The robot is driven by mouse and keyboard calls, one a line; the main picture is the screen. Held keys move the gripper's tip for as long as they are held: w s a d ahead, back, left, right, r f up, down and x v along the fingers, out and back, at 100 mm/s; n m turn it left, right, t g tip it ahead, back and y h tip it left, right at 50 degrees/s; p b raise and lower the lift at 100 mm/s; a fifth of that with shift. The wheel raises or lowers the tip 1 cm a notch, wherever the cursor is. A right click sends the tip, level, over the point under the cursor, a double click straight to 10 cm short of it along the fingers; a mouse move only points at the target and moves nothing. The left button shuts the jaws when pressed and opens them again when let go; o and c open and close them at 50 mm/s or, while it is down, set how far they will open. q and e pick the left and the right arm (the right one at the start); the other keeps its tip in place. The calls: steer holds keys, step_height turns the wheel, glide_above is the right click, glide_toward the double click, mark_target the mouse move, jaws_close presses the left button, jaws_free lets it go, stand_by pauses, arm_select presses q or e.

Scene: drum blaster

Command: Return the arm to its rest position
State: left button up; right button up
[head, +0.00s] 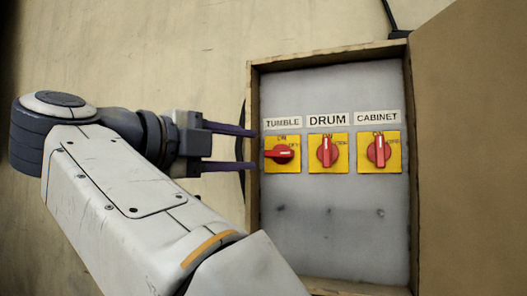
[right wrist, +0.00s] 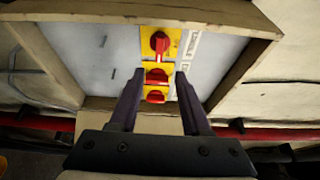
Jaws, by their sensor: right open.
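My right gripper (head: 255,150) is open and empty at the left edge of the control box, its two dark purple fingers pointing right. The fingertips lie just left of the red TUMBLE knob (head: 282,154), which is turned sideways on its yellow plate. I cannot tell the depth gap; no finger closes on the knob. The DRUM knob (head: 327,151) and CABINET knob (head: 379,151) point about upright. In the right wrist view, the open fingers (right wrist: 160,75) frame red knobs on yellow plates. My left gripper is not in view.
The knobs sit on a grey panel (head: 320,240) inside a wooden-framed box (head: 253,215). Its brown door (head: 470,150) stands open at the right. A beige wall (head: 160,50) surrounds it. A red pipe (right wrist: 270,134) runs behind my gripper in the right wrist view.

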steer(key=shift+s+a, duration=0.35)
steer(key=shift+s, duration=0.1)
